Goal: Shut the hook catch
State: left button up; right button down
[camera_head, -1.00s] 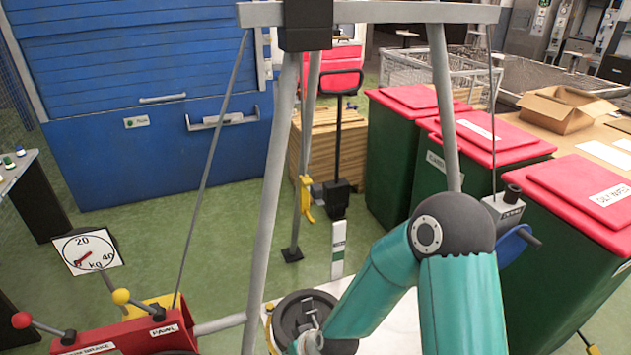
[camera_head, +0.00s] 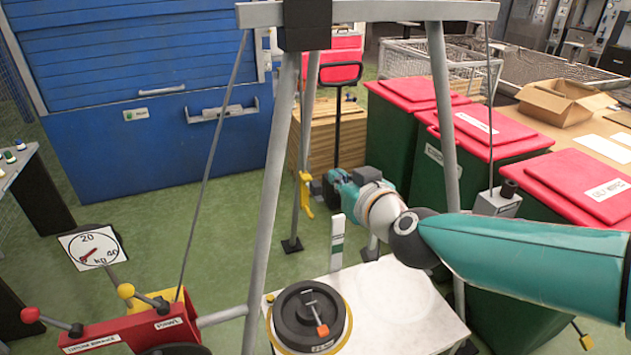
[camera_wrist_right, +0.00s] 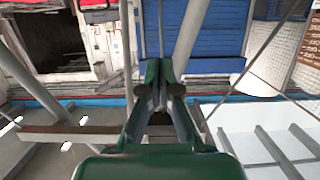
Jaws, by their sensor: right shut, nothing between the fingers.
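A yellow hook-shaped piece (camera_head: 306,190) stands beside the rear leg of the grey frame in the head view. I cannot tell whether it is the hook catch, or whether any catch on it is open or shut. My right gripper (camera_head: 319,188) points left, with its tips close to the yellow piece. Contact cannot be made out. In the right wrist view the fingers (camera_wrist_right: 160,90) are together with nothing between them, and the yellow piece is not clearly seen. My left gripper is not in view.
The grey frame's front leg (camera_head: 268,205) stands left of my right arm. A dark round weight (camera_head: 290,325) with an orange-tipped lever sits on a white platform (camera_head: 405,315). Green bins (camera_head: 395,140) with red lids stand right. A red winch box (camera_head: 130,330) is front left. Green floor is open.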

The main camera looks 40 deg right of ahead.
jog(key=shift+w, duration=0.1)
jog(key=b, duration=0.2)
send_over(319, 197)
notch_tip(319, 197, down, 3)
jog(key=shift+r, duration=0.2)
notch_tip(319, 197, down, 3)
jog(key=shift+r+b, duration=0.2)
jog(key=shift+b, duration=0.2)
jog(key=shift+f, duration=0.65)
